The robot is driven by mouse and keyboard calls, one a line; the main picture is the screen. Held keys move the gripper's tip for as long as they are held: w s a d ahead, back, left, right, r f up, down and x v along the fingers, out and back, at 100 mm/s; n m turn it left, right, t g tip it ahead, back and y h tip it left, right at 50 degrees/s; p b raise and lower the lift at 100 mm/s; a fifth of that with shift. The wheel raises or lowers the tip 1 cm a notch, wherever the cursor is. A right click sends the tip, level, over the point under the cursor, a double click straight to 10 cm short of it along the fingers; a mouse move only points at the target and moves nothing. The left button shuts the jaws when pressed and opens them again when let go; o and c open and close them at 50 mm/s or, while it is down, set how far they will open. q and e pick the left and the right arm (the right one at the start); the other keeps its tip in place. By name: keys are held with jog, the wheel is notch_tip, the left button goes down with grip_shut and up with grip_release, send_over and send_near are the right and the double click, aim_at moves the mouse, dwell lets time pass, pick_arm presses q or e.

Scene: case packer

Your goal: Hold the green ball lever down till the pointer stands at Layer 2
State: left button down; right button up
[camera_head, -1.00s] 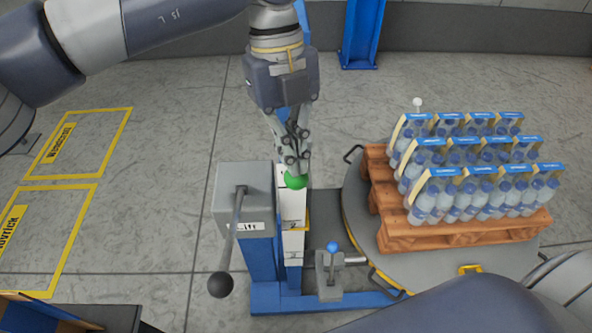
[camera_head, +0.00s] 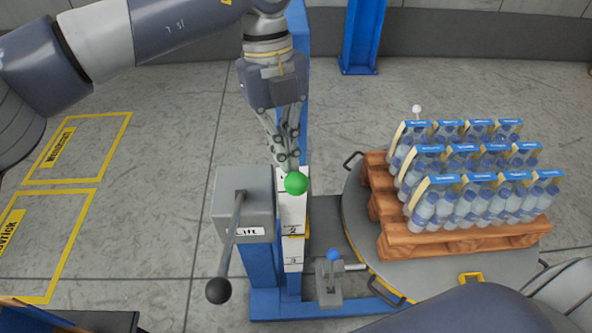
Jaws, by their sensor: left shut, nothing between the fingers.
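The scale carries the figures 2 and 3, with a yellow mark near the 2; which layer the pointer stands at is too small to tell. My left gripper (camera_head: 286,165) is shut and empty, pointing down just behind and slightly left of the ball. Whether its fingertips touch the ball I cannot tell. My right gripper is not in view.
A grey box (camera_head: 240,190) marked Lift, with a black ball lever (camera_head: 218,290), stands left of the scale. A blue ball lever (camera_head: 333,255) stands at front right. A turntable (camera_head: 358,215) bears a wooden pallet (camera_head: 440,243) with bottle packs (camera_head: 470,180).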

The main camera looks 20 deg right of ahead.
pick_arm(q)
jog(key=shift+r, duration=0.1)
jog(key=v, duration=1.2)
dwell(0.5)
